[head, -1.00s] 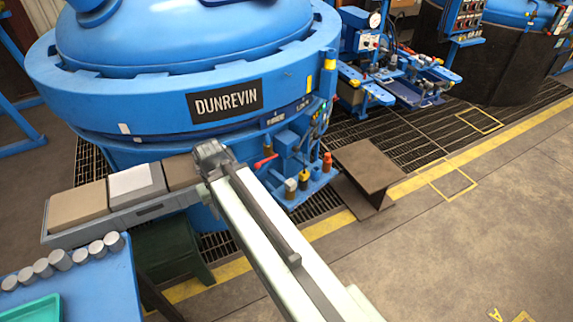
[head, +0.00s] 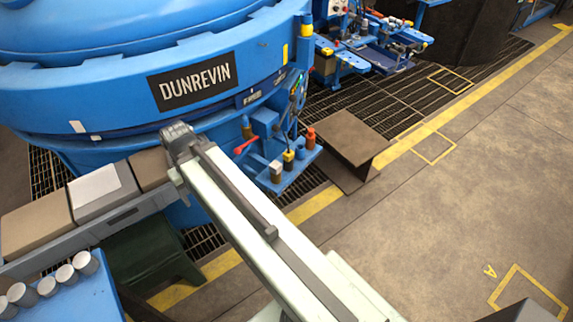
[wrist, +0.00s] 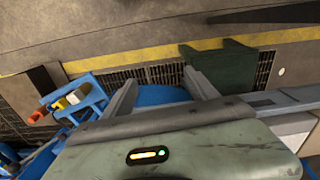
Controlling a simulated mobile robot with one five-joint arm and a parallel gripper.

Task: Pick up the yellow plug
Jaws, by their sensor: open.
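The yellow plug (head: 288,156) stands on a small blue shelf (head: 291,173) at the side of the blue furnace in the head view. It is small and has a dark top. In the wrist view the yellow plug (wrist: 60,104) shows at the left, on the blue shelf, between an orange piece and a pale one. My gripper (wrist: 161,78) is open, with nothing between its two fingers, and points past the plug, which lies well to its left in that view. In the head view my arm hides the fingers.
An orange plug (head: 311,138) and a grey one (head: 276,170) stand beside the yellow one. A red-handled lever (head: 245,145) is close by. A brown steel beam (head: 343,140) stands right of the shelf. The floor at right is open.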

